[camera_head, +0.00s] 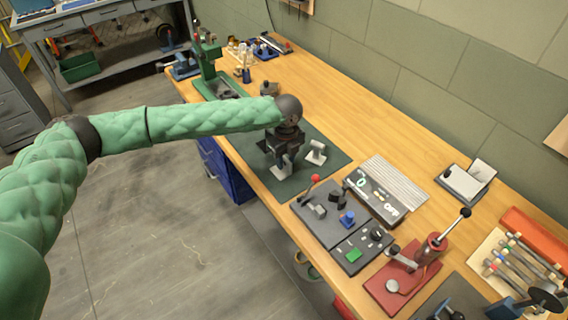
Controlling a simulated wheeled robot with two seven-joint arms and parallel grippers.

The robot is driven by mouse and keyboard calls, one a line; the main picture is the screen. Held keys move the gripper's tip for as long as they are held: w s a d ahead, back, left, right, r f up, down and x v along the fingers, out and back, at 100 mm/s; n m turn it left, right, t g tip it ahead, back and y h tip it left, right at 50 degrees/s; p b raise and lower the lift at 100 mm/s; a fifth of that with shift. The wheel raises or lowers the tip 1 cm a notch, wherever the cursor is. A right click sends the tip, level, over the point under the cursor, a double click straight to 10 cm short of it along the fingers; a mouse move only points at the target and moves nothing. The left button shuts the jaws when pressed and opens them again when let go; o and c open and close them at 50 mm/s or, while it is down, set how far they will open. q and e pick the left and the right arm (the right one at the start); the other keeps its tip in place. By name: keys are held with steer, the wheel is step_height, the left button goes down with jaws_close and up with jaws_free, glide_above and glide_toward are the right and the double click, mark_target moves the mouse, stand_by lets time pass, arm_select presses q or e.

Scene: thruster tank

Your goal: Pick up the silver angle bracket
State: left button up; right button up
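A small silver angled piece (316,153), which looks like the angle bracket, sits on the dark green mat (312,181) on the workbench. My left gripper (282,168) reaches in from the left and points down at the mat, just left of this piece and apart from it. A pale grey shape shows at its fingertips, and I cannot tell whether it is part of the fingers or a separate thing. The finger gap is too small to judge. My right gripper is not in view.
A green press (208,60) stands at the far left end of the wooden bench (335,95). A control panel with a red-knobbed lever (315,179), a ribbed grey plate (394,183) and a red lever press (405,279) stand to the right. The bench behind the mat is clear.

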arm_select(q)
steer(key=shift+f, duration=0.15)
jaws_close()
